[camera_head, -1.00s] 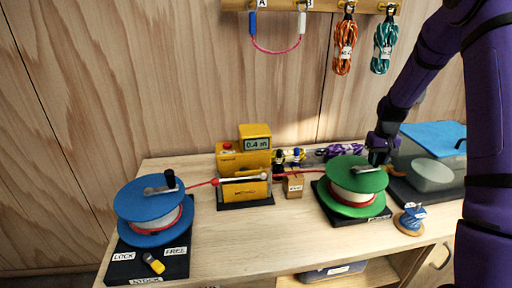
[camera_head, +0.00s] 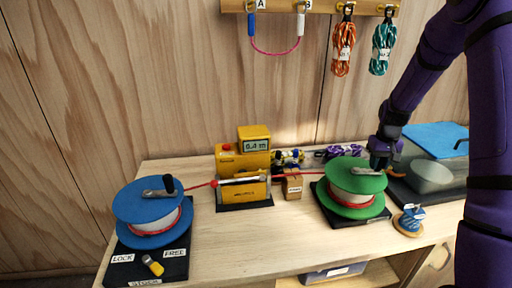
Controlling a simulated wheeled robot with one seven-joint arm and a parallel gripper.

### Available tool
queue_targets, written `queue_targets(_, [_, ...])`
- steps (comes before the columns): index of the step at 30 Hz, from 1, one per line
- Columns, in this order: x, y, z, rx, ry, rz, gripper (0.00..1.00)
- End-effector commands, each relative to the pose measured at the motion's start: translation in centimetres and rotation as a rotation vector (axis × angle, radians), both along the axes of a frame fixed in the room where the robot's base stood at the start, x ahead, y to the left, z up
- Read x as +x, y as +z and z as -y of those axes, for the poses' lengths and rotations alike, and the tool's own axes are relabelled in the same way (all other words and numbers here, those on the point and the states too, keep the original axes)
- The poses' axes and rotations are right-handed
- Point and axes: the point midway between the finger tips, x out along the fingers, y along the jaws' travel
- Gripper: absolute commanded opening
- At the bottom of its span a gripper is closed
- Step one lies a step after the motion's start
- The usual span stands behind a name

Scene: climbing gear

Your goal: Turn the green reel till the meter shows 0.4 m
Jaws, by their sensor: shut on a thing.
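The green reel (camera_head: 354,177) stands on a dark base at the right of the bench, with red cord around its pale core. My gripper (camera_head: 379,166) is at the right end of the reel's crank (camera_head: 364,171) and is shut on its handle, which the fingers mostly hide. The yellow meter (camera_head: 254,139) reads 0.4 m. The blue reel (camera_head: 152,212) stands at the left with its crank on top. Red cord (camera_head: 304,174) runs from the blue reel through the meter unit to the green reel.
A small cardboard box (camera_head: 292,187) stands beside the meter unit. The front middle of the bench is clear.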

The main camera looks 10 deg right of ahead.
Motion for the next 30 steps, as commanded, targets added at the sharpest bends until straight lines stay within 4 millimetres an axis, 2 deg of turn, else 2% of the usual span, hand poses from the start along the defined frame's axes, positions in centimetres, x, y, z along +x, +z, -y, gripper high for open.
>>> queue_targets(10, [-0.3,-0.1,-0.1,0.001,0.001,-0.002,0.06])
queue_targets(11, [-0.3,-0.1,-0.1,0.001,0.001,-0.002,0.33])
queue_targets(14, [-0.3,-0.1,-0.1,0.0,0.001,-0.001,0.56])
queue_targets(15, [-0.3,-0.1,-0.1,0.0,0.001,-0.001,0.58])
queue_targets(24, [-0.2,0.2,0.0,0.0,0.001,0.0,0.58])
queue_targets(30, [-0.2,2.7,-0.1,-0.001,0.001,0.003,0.58])
